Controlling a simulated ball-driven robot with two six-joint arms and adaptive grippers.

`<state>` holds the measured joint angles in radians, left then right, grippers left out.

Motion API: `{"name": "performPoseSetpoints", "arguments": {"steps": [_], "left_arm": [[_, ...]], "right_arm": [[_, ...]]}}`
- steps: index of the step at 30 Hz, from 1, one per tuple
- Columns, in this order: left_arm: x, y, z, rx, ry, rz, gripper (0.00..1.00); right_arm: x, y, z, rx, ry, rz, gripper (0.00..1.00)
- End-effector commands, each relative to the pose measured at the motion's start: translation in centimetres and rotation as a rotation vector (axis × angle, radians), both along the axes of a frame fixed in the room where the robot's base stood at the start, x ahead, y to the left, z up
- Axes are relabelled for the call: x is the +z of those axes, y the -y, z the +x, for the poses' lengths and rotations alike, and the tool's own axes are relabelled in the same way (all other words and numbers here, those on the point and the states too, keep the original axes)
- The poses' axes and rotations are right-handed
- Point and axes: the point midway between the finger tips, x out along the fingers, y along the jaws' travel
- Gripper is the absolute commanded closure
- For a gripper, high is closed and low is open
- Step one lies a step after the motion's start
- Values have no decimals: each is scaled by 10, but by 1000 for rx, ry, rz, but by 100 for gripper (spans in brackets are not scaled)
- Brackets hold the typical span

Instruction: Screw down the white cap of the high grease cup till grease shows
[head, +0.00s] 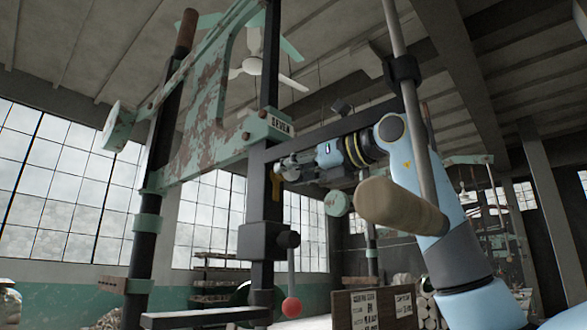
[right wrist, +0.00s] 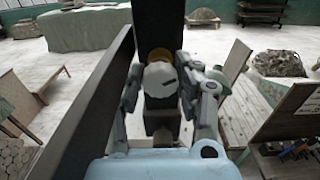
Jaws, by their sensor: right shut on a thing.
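My right gripper (head: 289,167) is raised beside the dark upright of the press, below the "SEVEN" plate (head: 281,124). In the right wrist view, the white cap (right wrist: 160,82) of the grease cup sits between the fingers of my right gripper (right wrist: 162,92), which are shut on it. The cap has a short dark mark on its face. A yellow-brown rim (right wrist: 159,55) shows just beyond the cap; I cannot tell whether it is brass or grease. In the head view the fingers mostly hide the cap. My left gripper is not in view.
A steel rod with a wooden handle (head: 390,204) crosses in front of my right arm. A red-knobbed lever (head: 291,307) hangs below. The green press frame (head: 205,130) stands left.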

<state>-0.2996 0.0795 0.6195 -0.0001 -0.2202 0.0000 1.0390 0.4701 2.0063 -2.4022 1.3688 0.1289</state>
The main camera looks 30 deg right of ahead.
Motion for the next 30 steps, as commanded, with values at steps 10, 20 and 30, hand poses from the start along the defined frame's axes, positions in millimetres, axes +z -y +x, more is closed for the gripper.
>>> {"name": "performPoseSetpoints", "arguments": {"steps": [10, 20, 30], "left_arm": [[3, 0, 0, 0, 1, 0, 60], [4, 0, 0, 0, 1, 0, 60], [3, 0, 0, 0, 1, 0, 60]], "right_arm": [[1, 1, 0, -1, -106, 309, 100], [0, 2, 1, -2, -208, 606, 100], [0, 3, 1, -2, -313, 908, 100]]}}
